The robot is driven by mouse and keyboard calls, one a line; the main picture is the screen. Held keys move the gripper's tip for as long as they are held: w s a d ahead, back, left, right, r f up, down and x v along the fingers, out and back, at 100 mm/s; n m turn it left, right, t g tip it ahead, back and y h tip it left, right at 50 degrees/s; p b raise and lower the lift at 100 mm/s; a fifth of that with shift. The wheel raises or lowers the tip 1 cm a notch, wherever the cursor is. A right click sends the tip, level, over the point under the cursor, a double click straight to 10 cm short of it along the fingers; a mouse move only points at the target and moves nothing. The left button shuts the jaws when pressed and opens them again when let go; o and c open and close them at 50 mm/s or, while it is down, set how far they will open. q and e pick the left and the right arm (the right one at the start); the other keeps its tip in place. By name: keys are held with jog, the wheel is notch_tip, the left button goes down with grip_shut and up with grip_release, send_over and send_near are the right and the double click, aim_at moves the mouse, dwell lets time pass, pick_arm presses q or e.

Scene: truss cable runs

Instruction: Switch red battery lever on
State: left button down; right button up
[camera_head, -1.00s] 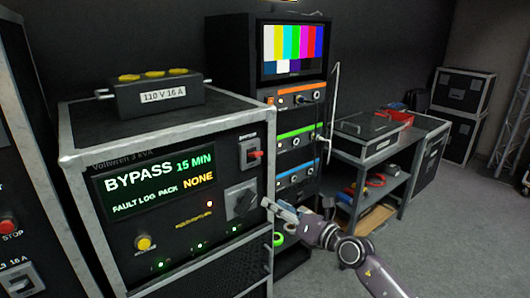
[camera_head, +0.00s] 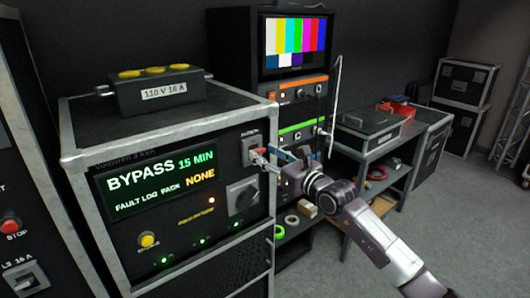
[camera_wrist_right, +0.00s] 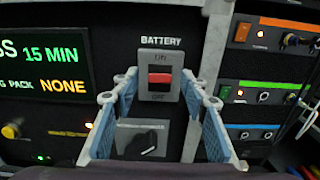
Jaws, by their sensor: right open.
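The red battery lever (camera_wrist_right: 160,79) sits in a grey plate (camera_wrist_right: 159,60) marked BATTERY, with ON at the top and OFF at the bottom. I cannot tell its exact setting. In the head view the plate (camera_head: 249,142) is at the upper right of the rack's front panel. My right gripper (camera_head: 266,158) is open, coming in from the right with its tips close to the lever. In the wrist view the blue-padded fingers of the right gripper (camera_wrist_right: 162,88) stand on both sides of the plate. Contact with the lever cannot be told. My left gripper is not in view.
A rotary switch (camera_wrist_right: 141,139) is just below the lever. The display (camera_head: 156,183) reads BYPASS 15 MIN, FAULT LOG PACK NONE. A rack with a colour-bar monitor (camera_head: 294,48) stands close behind on the right. A black box (camera_head: 153,93) lies on the cabinet top.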

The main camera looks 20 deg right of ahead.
jog(key=shift+w+a, duration=0.1)
jog(key=shift+w, duration=0.1)
grip_shut()
jog(key=shift+r+p, duration=0.3)
jog(key=shift+p, duration=0.15)
jog(key=r+g+p, duration=0.1)
jog(key=p, duration=0.3)
jog(key=shift+w+g+h, duration=0.15)
jog(key=shift+g+h, duration=0.15)
jog(key=shift+g, duration=0.1)
jog(key=shift+f+p, duration=0.1)
jog(key=shift+p, duration=0.35)
jog(key=shift+f, duration=0.1)
